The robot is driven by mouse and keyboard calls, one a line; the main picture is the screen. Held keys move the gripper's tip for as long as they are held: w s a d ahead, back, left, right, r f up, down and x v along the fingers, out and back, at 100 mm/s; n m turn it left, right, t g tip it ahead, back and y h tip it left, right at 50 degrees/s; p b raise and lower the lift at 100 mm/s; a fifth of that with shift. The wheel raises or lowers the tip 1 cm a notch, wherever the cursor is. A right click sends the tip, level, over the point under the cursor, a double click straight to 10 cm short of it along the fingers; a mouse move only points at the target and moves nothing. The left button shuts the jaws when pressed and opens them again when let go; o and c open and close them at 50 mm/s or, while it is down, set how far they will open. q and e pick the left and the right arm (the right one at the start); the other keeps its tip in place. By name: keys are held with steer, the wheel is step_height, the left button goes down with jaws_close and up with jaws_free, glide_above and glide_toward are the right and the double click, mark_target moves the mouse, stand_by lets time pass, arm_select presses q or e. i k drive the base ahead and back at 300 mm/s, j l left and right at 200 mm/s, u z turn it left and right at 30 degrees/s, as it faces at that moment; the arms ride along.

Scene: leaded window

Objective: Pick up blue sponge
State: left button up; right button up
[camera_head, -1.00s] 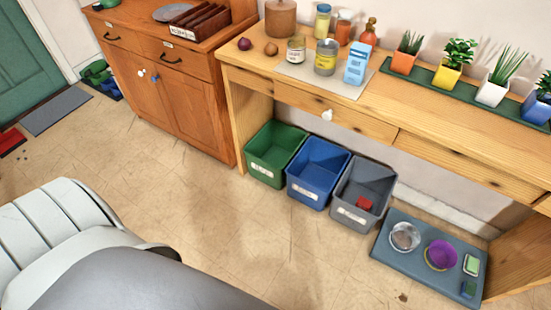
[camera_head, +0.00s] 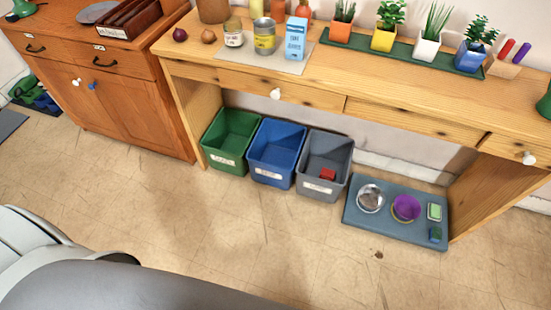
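A small dark blue block with some green on it (camera_head: 435,234), possibly the blue sponge, lies at the front right corner of a blue-grey mat (camera_head: 352,219) on the floor. A pale green item with a light rim (camera_head: 434,211) lies just behind it on the mat. A purple bowl (camera_head: 405,208) and a metal bowl (camera_head: 370,198) stand to their left. Neither of my grippers is in view; only grey and white parts of my own body show at the lower left.
Green (camera_head: 223,160), blue (camera_head: 275,167) and grey bins (camera_head: 321,183) stand left of the mat; the grey one holds a red item. A wooden counter (camera_head: 370,84) with jars and potted plants overhangs them.

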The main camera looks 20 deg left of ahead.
mark_target(435, 233)
steer(key=z, duration=1.25)
